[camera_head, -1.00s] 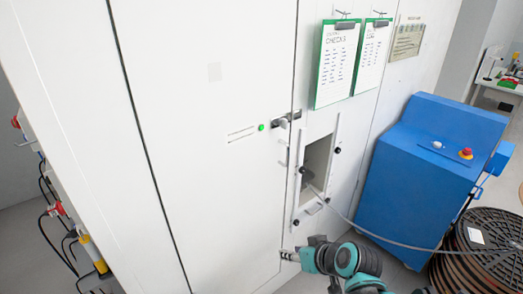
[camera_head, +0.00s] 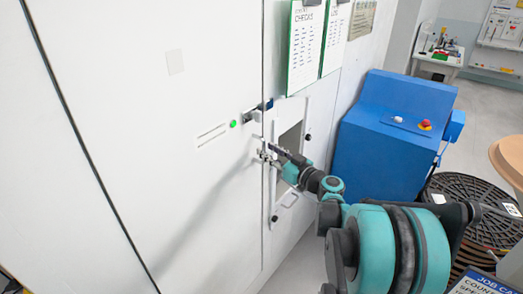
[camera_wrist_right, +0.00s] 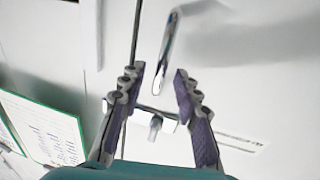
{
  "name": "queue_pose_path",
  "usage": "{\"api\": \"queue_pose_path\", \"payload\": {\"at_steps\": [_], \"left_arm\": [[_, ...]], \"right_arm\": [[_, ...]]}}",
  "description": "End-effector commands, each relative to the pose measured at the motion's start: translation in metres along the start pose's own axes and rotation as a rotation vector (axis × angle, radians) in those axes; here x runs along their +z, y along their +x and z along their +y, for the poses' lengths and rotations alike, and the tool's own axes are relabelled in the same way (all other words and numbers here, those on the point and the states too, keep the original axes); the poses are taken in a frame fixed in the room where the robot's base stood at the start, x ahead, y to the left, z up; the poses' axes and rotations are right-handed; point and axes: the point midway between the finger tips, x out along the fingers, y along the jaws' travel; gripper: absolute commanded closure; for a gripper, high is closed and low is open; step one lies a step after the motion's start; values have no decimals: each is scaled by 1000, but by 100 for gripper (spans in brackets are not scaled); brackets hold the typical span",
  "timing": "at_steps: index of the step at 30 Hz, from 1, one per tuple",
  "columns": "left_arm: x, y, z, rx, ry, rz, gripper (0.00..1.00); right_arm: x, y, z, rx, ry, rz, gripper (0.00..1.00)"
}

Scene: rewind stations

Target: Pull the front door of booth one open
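The white front door (camera_head: 190,190) of the booth fills the left and middle of the head view and looks closed, flush with its frame. A metal latch (camera_head: 254,114) sits at its right edge near a green light (camera_head: 233,124). My right gripper (camera_head: 267,152) is at the door's edge just below the latch. In the right wrist view my right gripper (camera_wrist_right: 159,74) is open. A curved metal bar handle (camera_wrist_right: 169,45) stands ahead, its near end between the fingertips. The latch (camera_wrist_right: 155,118) shows between the fingers. Contact cannot be told. My left gripper is out of view.
A small hatch opening (camera_head: 289,143) lies right of my gripper. Green-framed check sheets (camera_head: 305,45) hang above it; they also show in the wrist view (camera_wrist_right: 42,130). A blue cabinet (camera_head: 385,140) with a red button and a dark round reel (camera_head: 470,215) stand to the right.

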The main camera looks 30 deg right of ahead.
Motion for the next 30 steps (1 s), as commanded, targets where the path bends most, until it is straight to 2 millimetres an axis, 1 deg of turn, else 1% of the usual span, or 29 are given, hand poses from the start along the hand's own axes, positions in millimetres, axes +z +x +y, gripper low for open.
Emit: {"api": "queue_pose_path", "payload": {"at_steps": [1, 3, 6, 9, 15, 16, 19, 20, 30], "left_arm": [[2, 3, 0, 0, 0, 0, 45], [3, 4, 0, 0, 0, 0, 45], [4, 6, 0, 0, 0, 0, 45], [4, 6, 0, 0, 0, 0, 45], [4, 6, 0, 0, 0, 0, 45], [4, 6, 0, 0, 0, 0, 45], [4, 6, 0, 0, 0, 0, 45], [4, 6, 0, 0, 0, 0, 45], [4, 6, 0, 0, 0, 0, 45]], "right_arm": [[2, 8, -1, -2, 0, 0, 68], [1, 17, -1, -2, 0, 0, 68], [1, 25, -1, -1, 1, -1, 68], [0, 28, -1, 0, 1, -1, 68], [0, 28, 0, 0, 1, -1, 68], [0, 28, 0, 0, 1, -1, 70], [0, 28, -1, 0, 1, -1, 97], [0, 28, -1, 0, 1, -1, 100], [0, 28, 0, 1, 1, -1, 100]]}}
